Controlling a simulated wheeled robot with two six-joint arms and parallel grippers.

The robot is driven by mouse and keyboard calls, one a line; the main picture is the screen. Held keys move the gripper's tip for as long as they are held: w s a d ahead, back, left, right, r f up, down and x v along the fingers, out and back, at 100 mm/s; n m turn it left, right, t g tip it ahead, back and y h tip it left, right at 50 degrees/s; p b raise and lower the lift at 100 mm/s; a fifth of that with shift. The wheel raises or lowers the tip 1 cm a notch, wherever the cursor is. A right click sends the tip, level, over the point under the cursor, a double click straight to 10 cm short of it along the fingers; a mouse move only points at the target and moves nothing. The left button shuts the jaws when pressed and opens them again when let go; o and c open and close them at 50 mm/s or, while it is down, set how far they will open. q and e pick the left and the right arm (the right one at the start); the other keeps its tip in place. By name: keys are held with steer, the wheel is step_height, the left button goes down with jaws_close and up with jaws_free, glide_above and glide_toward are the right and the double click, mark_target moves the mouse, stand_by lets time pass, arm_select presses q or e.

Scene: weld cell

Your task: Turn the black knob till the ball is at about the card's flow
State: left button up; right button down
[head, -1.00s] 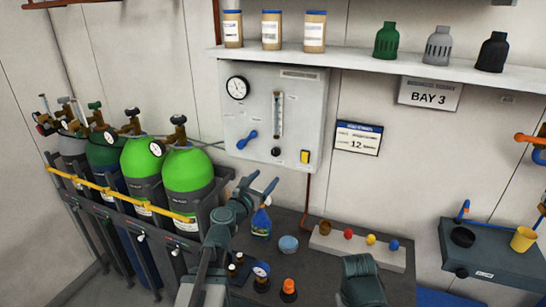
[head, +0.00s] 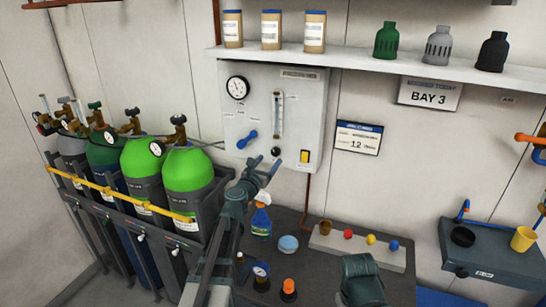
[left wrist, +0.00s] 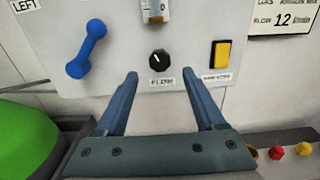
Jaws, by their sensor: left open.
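The black knob (head: 276,151) sits low on the grey wall panel (head: 312,115); it also shows in the left wrist view (left wrist: 160,60) with a white pointer mark and a flow label under it. The flow tube (head: 276,114) stands above the knob; its ball is too small to make out. The card (head: 358,138) on the wall reads flow 12. My left gripper (head: 268,163) is open just below and in front of the knob. In the left wrist view its fingers (left wrist: 160,82) point up at the panel, one on each side below the knob, not touching it.
A blue lever (head: 247,139) lies left of the knob and a yellow switch (head: 304,157) right of it. A round gauge (head: 237,88) is at the panel's upper left. Green cylinders (head: 187,170) stand at left. A spray bottle (head: 261,219) stands on the bench below.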

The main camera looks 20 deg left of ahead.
mark_target(275, 154)
arm_select(q)
steer(key=w, duration=0.4)
steer(key=shift+w+d, duration=0.2)
steer(key=shift+w, duration=0.2)
jaws_close()
